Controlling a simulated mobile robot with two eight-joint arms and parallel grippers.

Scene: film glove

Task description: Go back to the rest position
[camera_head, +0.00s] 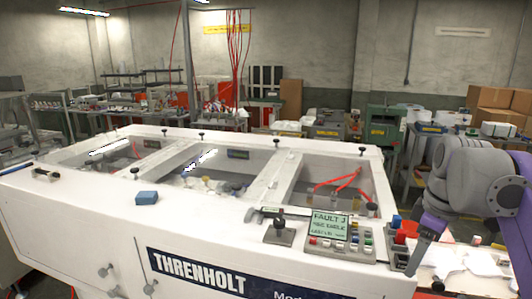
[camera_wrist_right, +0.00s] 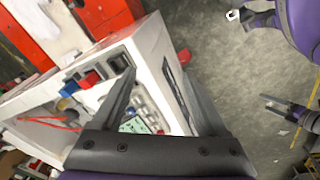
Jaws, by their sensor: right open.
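My right gripper (camera_head: 421,250) hangs at the right end of the white Threnholt machine (camera_head: 95,220), beside its control corner. In the right wrist view my right gripper (camera_wrist_right: 158,63) is open, its two dark fingers spread with nothing between them. The machine's white end (camera_wrist_right: 150,45) shows beyond the fingers; I cannot tell how far off it is. My left gripper does not show in the head view.
On the machine top are a blue block (camera_head: 147,198), a dark knob on a plate (camera_head: 280,232) and a control panel (camera_head: 340,236) reading a fault. Papers (camera_head: 470,268) lie on a surface at the right. Cardboard boxes (camera_head: 495,97) stand behind. Grey floor (camera_wrist_right: 215,60) shows beside the machine.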

